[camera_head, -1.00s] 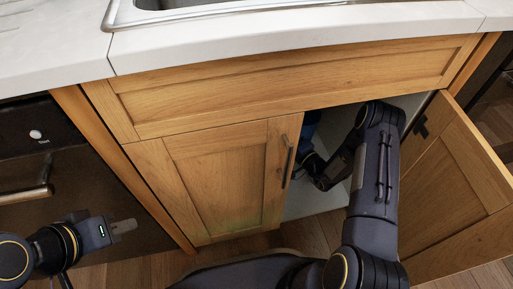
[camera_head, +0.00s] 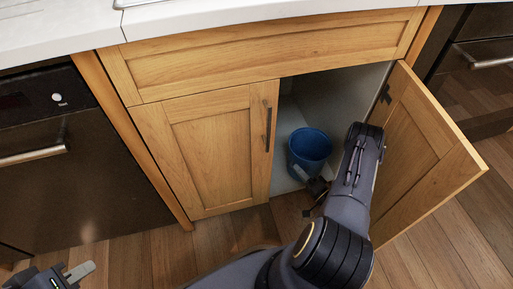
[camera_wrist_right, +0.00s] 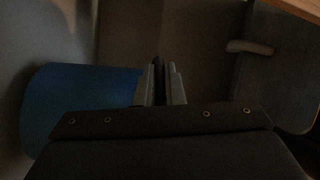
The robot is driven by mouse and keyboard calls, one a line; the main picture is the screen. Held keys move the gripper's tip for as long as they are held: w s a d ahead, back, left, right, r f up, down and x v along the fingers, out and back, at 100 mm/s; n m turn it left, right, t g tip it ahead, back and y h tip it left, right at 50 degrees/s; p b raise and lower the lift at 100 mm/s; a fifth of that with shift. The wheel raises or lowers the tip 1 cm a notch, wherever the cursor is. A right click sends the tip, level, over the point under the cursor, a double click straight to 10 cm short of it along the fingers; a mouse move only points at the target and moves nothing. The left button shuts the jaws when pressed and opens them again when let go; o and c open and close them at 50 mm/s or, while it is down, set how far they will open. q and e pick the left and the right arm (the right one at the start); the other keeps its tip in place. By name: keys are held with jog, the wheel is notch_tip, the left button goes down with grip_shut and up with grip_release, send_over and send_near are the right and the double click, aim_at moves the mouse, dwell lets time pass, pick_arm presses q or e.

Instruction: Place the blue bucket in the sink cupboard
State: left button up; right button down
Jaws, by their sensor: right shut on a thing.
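The blue bucket (camera_head: 310,147) is upright in the open right half of the sink cupboard (camera_head: 287,120), close to its front edge. I cannot tell whether its base rests on the cupboard floor. My right gripper (camera_head: 302,174) is at the bucket's near side, shut on it; the exact grip is partly hidden. In the right wrist view the bucket (camera_wrist_right: 80,100) lies left of the nearly closed fingers (camera_wrist_right: 160,85). My left gripper (camera_head: 80,272) is low at the left, away from the cupboard; its fingers overlap, so its opening is unclear.
The right cupboard door (camera_head: 425,150) stands open beside my right arm. The left door (camera_head: 215,150) is shut, with a dark handle. A dark appliance (camera_head: 70,170) stands at the left. Wooden floor (camera_head: 225,235) is clear in front.

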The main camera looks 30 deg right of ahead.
jog(key=w+a+f+b, duration=0.1)
jog(key=w+b, duration=0.2)
jog(key=w, duration=0.4)
jog(key=w+a+f+b, duration=0.1)
jog(key=w+f+b, duration=0.1)
jog(key=w, duration=0.6)
jog(key=shift+w+a+f+b, duration=0.3)
jog(key=shift+a+b, duration=0.1)
jog(key=shift+b, duration=0.45)
jog(key=c, duration=1.5)
grip_release()
jog(key=p+v, duration=0.4)
jog(key=v, duration=0.8)
jog(key=shift+r, duration=0.15)
jog(key=shift+s, duration=0.1)
